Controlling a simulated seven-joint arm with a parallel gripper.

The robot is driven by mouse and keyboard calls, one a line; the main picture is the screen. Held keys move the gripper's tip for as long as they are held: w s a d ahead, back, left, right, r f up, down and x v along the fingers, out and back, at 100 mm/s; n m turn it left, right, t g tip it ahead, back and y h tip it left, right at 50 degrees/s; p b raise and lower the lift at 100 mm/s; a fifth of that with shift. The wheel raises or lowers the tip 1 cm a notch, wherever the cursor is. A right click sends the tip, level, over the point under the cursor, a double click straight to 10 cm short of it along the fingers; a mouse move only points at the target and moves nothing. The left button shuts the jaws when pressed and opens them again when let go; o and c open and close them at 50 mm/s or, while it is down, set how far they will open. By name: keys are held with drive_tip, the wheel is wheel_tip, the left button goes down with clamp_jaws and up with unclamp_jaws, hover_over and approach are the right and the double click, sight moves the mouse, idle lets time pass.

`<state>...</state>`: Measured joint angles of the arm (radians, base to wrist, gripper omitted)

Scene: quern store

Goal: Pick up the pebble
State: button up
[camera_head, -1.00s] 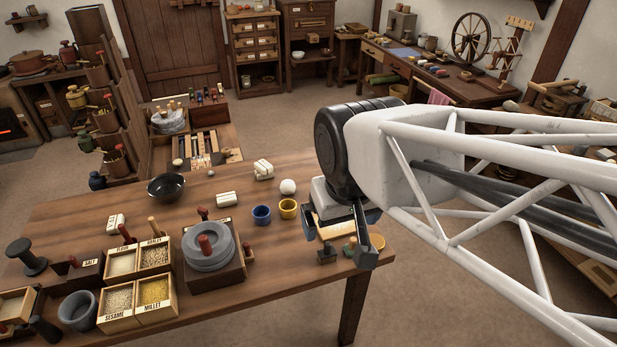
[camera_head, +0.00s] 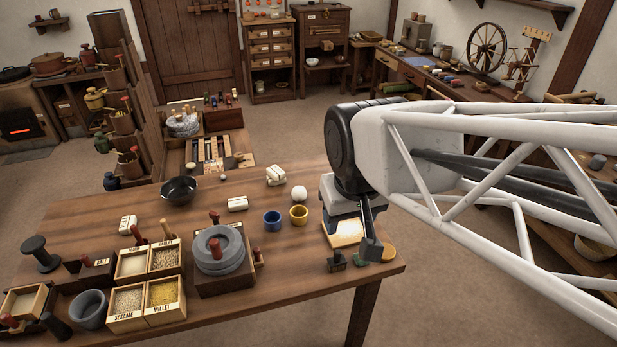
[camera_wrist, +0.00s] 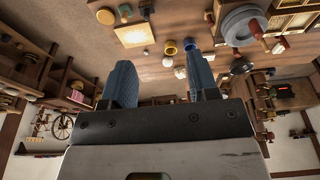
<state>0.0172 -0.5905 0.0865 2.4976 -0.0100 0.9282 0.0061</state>
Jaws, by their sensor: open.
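A small grey round thing, which looks like the pebble (camera_head: 223,177), lies on the wooden table (camera_head: 330,275) just right of the dark bowl (camera_head: 180,190), near the far edge. My gripper (camera_head: 362,222) is at the table's right end, well to the right of the pebble, above a pale board (camera_head: 345,233). In the wrist view its two blue-grey fingers (camera_wrist: 161,78) stand apart with nothing between them. I cannot make out the pebble in the wrist view.
A round grey quern (camera_head: 218,250) and grain boxes (camera_head: 166,293) fill the front left. Bare tabletop lies around the pebble.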

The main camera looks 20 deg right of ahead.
drive_tip(key=w+d+f+g, duration=0.1)
drive_tip(key=w+d+f, duration=0.3)
drive_tip(key=w, duration=0.7)
drive_tip(key=w+d+f, duration=0.2)
drive_tip(key=w+f, duration=0.4)
drive_tip(key=w, duration=0.4)
drive_tip(key=w+d+f+g, duration=0.1)
drive_tip(key=w+d+f, duration=0.2)
drive_tip(key=w+f, duration=0.55)
drive_tip(key=shift+g, duration=0.3)
drive_tip(key=w+d+f, duration=0.1)
drive_tip(key=w+f, duration=0.2)
drive_tip(key=w+d+f, duration=0.2)
drive_tip(key=w+f, duration=0.1)
drive_tip(key=w, duration=0.1)
drive_tip(key=w+d+f, duration=0.2)
drive_tip(key=w+f, duration=0.2)
drive_tip(key=shift+w+f, duration=0.1)
drive_tip(key=shift+w+d+f, duration=0.1)
drive_tip(key=shift+w+f, duration=0.1)
drive_tip(key=shift+f, duration=0.2)
drive_tip(key=shift+f, duration=1.3)
drive_tip(key=shift+f, duration=2.6)
